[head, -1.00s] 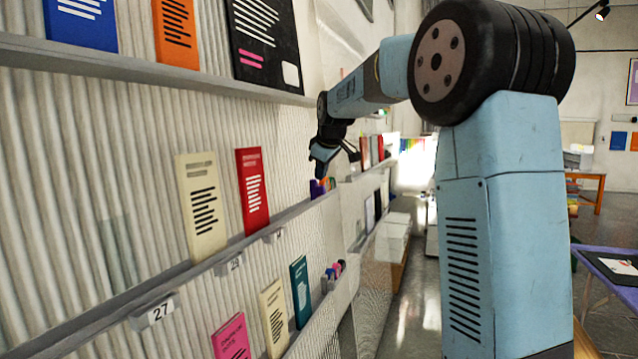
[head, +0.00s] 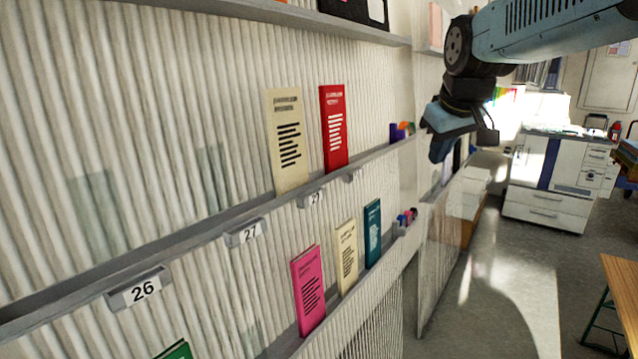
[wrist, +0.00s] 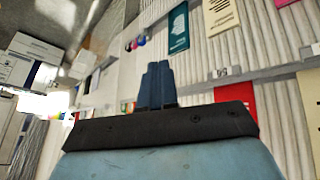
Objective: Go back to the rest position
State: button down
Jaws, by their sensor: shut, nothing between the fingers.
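My gripper (head: 460,133) hangs from my arm at the upper right of the head view, in front of the far end of the shelf wall. In the wrist view its dark blue fingers (wrist: 157,84) are together, with nothing between them. The gripper is apart from the booklets and shelves as far as I can see.
A cream booklet (head: 287,140) and a red booklet (head: 334,128) stand on the middle shelf. Pink (head: 308,289), pale (head: 346,257) and teal (head: 372,234) booklets stand below. A white printer (head: 560,170) stands at the back right. The grey floor (head: 500,290) is open; a wooden table (head: 620,285) edges in.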

jog(key=s+f+m, duration=0.2)
jog(key=s+f, duration=0.3)
jog(key=s, duration=0.3)
jog(key=s+f+m, duration=0.2)
jog(key=s+f, duration=0.3)
jog(key=s, duration=0.4)
jog(key=shift+d+f+g, duration=0.2)
jog(key=shift+d+g, duration=0.15)
jog(key=shift+g, duration=0.05)
